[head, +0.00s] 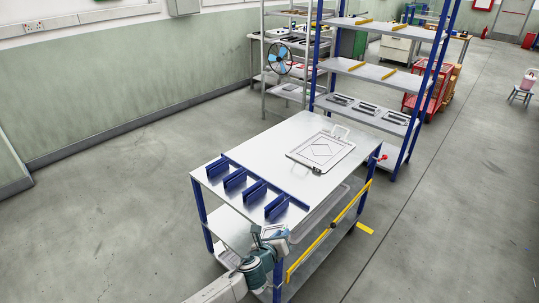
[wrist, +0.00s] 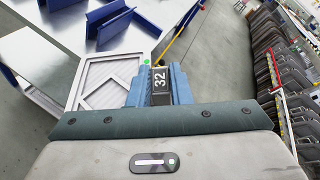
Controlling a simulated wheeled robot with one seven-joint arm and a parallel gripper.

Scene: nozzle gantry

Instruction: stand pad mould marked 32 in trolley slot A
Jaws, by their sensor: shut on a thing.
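My gripper (head: 270,236) is at the near front corner of the trolley. In the wrist view its blue fingers (wrist: 160,92) are shut on the dark tab marked 32 (wrist: 159,77) of a pad mould. The mould's pale framed panel with diagonal ribs (wrist: 103,78) extends beyond the fingers to the left. In the head view the held mould (head: 274,231) is small and partly hidden by my gripper. The trolley (head: 262,140) has a row of blue slot dividers (head: 235,180) along its left side. The dividers also show in the wrist view (wrist: 110,22). No slot letters are readable.
Another framed plate (head: 322,150) lies flat on the trolley's far right part. A yellow bar (head: 328,232) runs along the trolley's right side. A blue-post shelf rack (head: 370,75) stands behind, with several plates (head: 367,108). The middle of the trolley top is clear.

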